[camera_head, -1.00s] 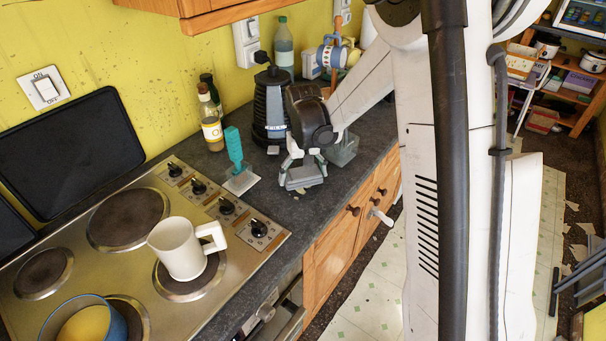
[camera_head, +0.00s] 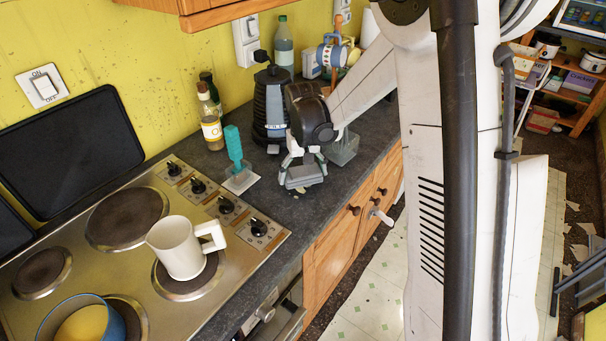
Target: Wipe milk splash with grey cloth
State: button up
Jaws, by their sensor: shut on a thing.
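My gripper (camera_head: 302,166) is over the dark worktop, right of the hob, pointing down. It is shut on the folded grey cloth (camera_head: 303,177), which is at or just above the worktop surface; I cannot tell if it touches. A few tiny pale specks show on the worktop near the front of the cloth, too small to name as milk. No larger milk splash is visible; the cloth and gripper hide the surface beneath them.
A teal-handled brush (camera_head: 234,147) stands on a white tile (camera_head: 241,180) left of the cloth. A black kettle-like appliance (camera_head: 271,110) is behind my gripper, a clear container (camera_head: 343,149) to its right. A white mug (camera_head: 182,247) stands on the hob (camera_head: 120,270). Worktop in front of the cloth is clear.

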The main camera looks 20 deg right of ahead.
aim_at(315, 191)
jog(key=shift+w, duration=0.1)
dwell(0.3)
jog(key=shift+w+a+b, duration=0.25)
jog(key=shift+w+a, duration=0.4)
jog(key=shift+w, duration=0.2)
jog(key=shift+w+a+b, duration=0.25)
jog(key=shift+w+a, duration=0.4)
jog(key=shift+w, duration=0.2)
jog(key=shift+f+b, duration=0.75)
jog(key=shift+f, duration=0.15)
dwell(0.7)
jog(key=shift+s+d+b, duration=0.2)
jog(key=shift+s+d, duration=0.45)
jog(key=shift+s, duration=0.25)
jog(key=shift+s+d+b, duration=0.2)
jog(key=shift+s+d, duration=0.45)
jog(key=shift+s, duration=0.25)
jog(key=shift+s+d, duration=0.1)
jog(key=shift+s+d+b, duration=0.2)
jog(key=shift+s+d, duration=0.45)
jog(key=shift+s, duration=0.25)
jog(key=shift+s+d+b, duration=0.2)
jog(key=shift+s+d, duration=0.4)
jog(key=shift+s, duration=0.25)
jog(key=shift+w+a, duration=0.1)
jog(key=shift+w, duration=0.05)
